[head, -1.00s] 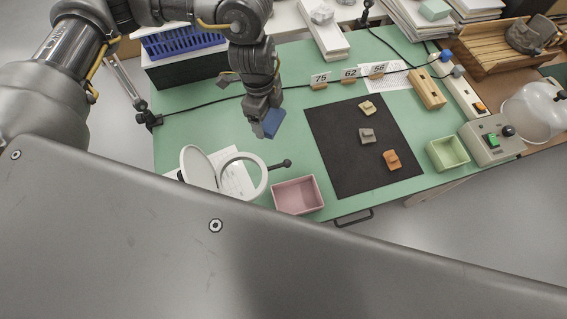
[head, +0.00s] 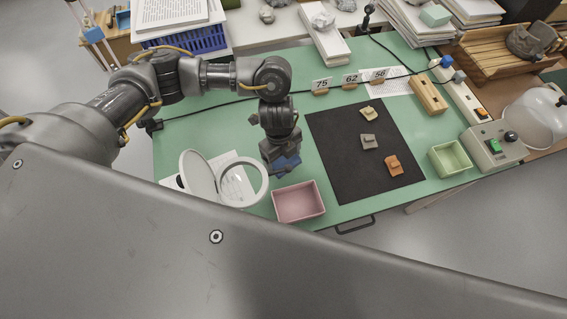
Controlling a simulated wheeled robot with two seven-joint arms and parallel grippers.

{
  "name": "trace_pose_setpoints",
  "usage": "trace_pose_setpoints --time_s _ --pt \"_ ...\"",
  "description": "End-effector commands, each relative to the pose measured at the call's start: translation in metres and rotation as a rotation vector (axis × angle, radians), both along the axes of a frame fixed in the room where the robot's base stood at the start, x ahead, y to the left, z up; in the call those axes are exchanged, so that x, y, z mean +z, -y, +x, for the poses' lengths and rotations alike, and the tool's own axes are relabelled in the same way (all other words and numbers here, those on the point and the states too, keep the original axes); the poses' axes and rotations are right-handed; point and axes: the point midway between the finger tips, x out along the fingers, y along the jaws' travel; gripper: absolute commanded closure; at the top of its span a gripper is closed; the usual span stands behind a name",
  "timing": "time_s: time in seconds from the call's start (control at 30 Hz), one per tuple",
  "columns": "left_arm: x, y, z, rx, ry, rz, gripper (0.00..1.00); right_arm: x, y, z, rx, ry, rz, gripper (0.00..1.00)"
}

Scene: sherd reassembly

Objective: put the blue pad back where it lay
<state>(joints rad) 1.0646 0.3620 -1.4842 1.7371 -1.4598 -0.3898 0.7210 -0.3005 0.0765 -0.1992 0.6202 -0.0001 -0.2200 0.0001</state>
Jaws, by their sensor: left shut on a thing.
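The blue pad (head: 288,164) is in the jaws of my left gripper (head: 278,158), which points down over the green table (head: 215,125). The gripper and wrist cover part of the pad. I cannot tell whether the pad touches the table. It is between the magnifier and the black mat (head: 345,178), behind the pink tray. My right gripper is not in view.
The pink tray (head: 299,203) stands just in front of the pad. The round magnifier (head: 241,182) is to its left. Three sherds lie on the black mat: beige (head: 369,113), grey (head: 369,142) and orange (head: 393,165). A green tray (head: 450,158) stands at the right.

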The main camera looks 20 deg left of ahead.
Motion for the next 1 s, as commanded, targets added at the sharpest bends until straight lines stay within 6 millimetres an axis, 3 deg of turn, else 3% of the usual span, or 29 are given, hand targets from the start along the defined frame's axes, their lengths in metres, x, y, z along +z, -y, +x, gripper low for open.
trace_pose_setpoints --time_s 0.33,0.77,0.8,0.93,1.0 --pt "-0.039 0.000 -0.001 0.003 -0.002 0.000 0.37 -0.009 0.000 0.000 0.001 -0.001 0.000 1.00" --pt "-0.045 0.000 0.000 0.001 0.000 0.001 0.37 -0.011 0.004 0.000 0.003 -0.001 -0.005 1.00" --pt "-0.045 0.000 0.000 0.000 0.001 0.001 0.18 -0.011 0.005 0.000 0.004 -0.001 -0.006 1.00" --pt "-0.044 0.000 0.000 0.000 0.001 0.001 0.01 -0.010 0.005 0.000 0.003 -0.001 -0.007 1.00" --pt "-0.044 0.000 0.000 0.000 0.001 0.001 0.00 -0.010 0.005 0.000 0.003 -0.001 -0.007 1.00"
